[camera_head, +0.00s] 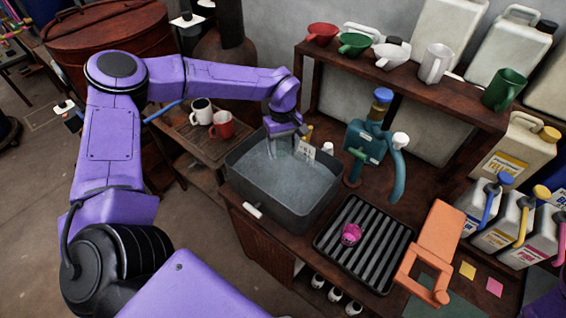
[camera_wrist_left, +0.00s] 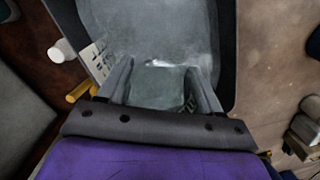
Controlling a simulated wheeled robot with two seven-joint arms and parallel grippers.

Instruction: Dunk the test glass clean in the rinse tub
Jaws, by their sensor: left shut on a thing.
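The rinse tub (camera_head: 238,187) is a dark grey rectangular basin of greyish water at the left of the bench. My left gripper (camera_head: 284,146) reaches down over its back part. In the left wrist view, the left gripper (camera_wrist_left: 163,88) is shut on the test glass (camera_wrist_left: 158,86), a clear, slightly greenish glass between the two fingers. The water lies right behind the glass; I cannot tell how deep the glass sits in it. In the head view the gripper mostly hides the glass. My right gripper is not in view.
A black ribbed tray (camera_head: 337,256) holds a small pink-filled vessel (camera_head: 351,235). Mugs (camera_head: 221,125) sit on the side table. A shelf (camera_head: 400,88) with funnels and jugs is behind.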

